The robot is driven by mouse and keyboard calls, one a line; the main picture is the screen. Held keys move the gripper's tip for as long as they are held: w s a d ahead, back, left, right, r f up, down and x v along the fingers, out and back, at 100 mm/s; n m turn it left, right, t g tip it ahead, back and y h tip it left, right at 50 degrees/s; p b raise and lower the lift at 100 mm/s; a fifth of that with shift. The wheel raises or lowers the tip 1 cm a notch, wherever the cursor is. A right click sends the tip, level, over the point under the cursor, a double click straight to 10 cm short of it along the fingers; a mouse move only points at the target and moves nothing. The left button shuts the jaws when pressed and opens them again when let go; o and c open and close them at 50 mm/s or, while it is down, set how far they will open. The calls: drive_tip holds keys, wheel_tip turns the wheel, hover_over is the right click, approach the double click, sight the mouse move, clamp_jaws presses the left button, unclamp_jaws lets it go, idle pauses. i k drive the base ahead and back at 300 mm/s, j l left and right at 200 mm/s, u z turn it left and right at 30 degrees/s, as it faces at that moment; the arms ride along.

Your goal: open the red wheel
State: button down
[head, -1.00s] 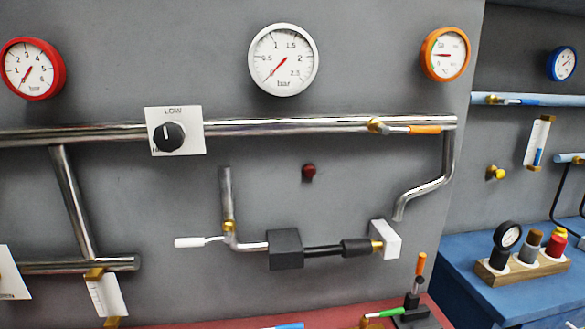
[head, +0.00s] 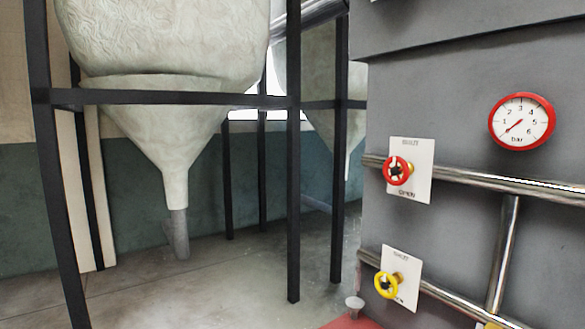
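How far the wheel is turned cannot be told. My gripper is not in view.
A yellow wheel (head: 387,285) with a similar plate sits below on the lower pipe. A red-rimmed gauge (head: 521,122) hangs upper right. At left, dark posts (head: 293,200) frame pale hopper bags (head: 160,130). Some grey floor (head: 225,280) is clear.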

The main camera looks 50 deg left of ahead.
sight(396, 171)
drive_tip(key=u, duration=0.95)
